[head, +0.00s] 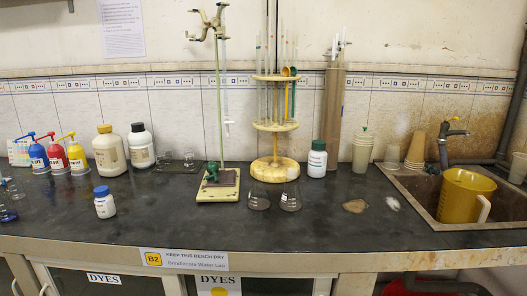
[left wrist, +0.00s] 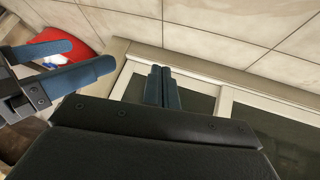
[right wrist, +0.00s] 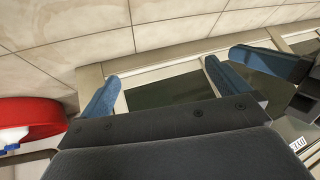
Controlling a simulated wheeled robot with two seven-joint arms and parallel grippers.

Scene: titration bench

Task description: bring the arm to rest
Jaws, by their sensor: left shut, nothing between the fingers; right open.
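Neither gripper shows in the head view. In the left wrist view my left gripper (left wrist: 164,72) is shut and empty, over the floor tiles and the bench's lower front. My right gripper also shows there (left wrist: 92,58) at the left edge. In the right wrist view my right gripper (right wrist: 160,72) is open with nothing between its blue fingers. My left gripper's blue fingers (right wrist: 262,62) show at the right of that view. Both hang low, apart from the bench top's items.
The dark bench top (head: 290,232) holds a burette stand (head: 218,190), a round pipette rack (head: 275,170), two flasks (head: 290,201), a white bottle (head: 317,160) and a blue-capped bottle (head: 104,204). A yellow jug (head: 465,197) stands in the sink. A red round thing (right wrist: 30,118) is near my right gripper.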

